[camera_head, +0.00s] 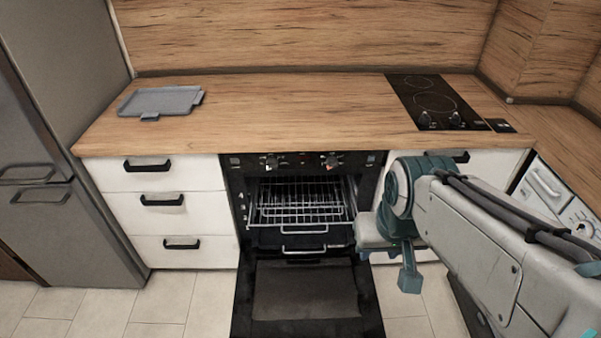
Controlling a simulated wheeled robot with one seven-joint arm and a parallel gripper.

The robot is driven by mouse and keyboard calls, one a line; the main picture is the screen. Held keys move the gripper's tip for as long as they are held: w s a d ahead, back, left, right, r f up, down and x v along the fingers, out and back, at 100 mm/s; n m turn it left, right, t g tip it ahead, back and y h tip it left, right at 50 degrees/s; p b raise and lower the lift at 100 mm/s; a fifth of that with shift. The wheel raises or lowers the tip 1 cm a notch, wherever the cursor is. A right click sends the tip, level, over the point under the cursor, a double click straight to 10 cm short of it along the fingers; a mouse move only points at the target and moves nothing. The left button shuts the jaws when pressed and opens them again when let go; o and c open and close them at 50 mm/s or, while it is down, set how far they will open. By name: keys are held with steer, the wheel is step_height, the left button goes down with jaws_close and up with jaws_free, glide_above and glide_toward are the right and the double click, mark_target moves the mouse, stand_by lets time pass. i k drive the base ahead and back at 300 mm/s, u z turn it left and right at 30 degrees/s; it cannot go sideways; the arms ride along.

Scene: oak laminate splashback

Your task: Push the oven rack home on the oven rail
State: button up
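The black oven (238,200) is built into the white cabinets under the worktop, and its door (305,292) is folded down open. A silver wire oven rack (300,212) sits inside the upper part of the cavity. Its front edge appears to stand a little forward of the opening. A second shelf or tray with a silver front bar (303,249) shows below it. The rails at the sides are too small to make out. My gripper (410,280) points down to the right of the oven door, apart from the rack. Its fingers overlap, so its opening is unclear.
A grey tray (160,101) lies on the left of the wooden worktop (290,110). A black hob (435,102) is at the right. White drawers (165,180) and a grey fridge (70,130) stand left of the oven. The tiled floor left of the door is clear.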

mark_target(326, 223)
steer(key=z, duration=1.5)
steer(key=k, duration=0.7)
steer(key=u, duration=1.5)
